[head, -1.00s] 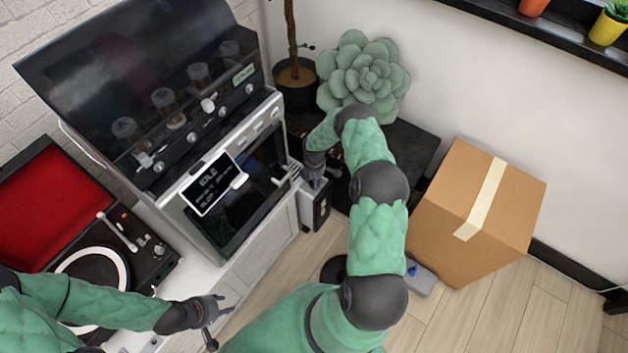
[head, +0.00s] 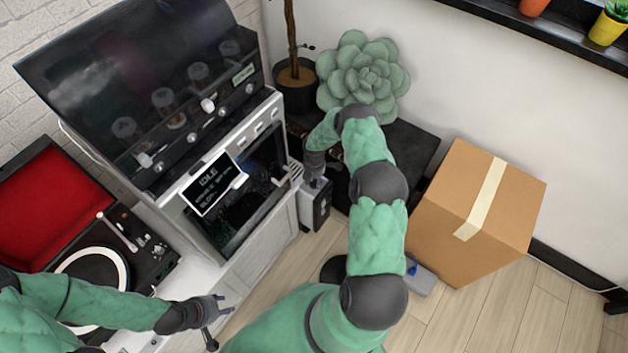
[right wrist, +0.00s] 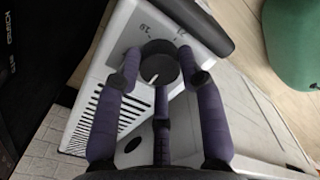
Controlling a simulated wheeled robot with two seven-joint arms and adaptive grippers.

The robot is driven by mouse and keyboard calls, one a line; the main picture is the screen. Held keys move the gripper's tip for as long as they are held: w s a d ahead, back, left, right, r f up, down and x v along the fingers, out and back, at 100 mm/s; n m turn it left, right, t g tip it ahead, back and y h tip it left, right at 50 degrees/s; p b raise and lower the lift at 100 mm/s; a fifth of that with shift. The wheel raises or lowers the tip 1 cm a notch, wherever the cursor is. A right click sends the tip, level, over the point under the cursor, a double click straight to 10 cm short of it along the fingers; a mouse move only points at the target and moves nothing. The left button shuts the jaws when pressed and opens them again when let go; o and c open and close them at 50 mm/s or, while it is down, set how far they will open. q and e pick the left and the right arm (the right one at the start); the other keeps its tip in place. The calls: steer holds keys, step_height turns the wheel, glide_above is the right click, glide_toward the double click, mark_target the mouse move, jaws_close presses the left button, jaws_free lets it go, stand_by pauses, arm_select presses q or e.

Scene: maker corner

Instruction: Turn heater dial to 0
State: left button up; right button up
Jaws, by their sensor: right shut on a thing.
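The heater (head: 318,207) is a small white unit with a dark front, standing on the floor beside the white cabinet. In the right wrist view its white top (right wrist: 105,80) carries a round dark grey dial (right wrist: 157,60) with a light pointer line and small numbers, too small to read surely. My right gripper (right wrist: 160,72) is shut on the dial, its fingers around the dial's rim. In the head view my right gripper (head: 314,172) reaches down to the heater's top, and the dial is hidden there. My left gripper (head: 217,318) is open and empty at the lower left, away from the heater.
A glass-fronted machine (head: 235,190) stands on the cabinet left of the heater. A cardboard box (head: 470,220) stands on the floor at the right. A black low table (head: 415,150) with a succulent (head: 362,75) is behind. A record player (head: 130,230) is at the left.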

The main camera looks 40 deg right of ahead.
mark_target(314, 182)
steer(key=o, duration=1.2)
steer(key=shift+c, duration=0.2)
steer(key=shift+r, duration=0.1)
step_height(314, 182, up, 12)
steer(key=shift+s+f, duration=0.1)
steer(key=shift+f, duration=0.1)
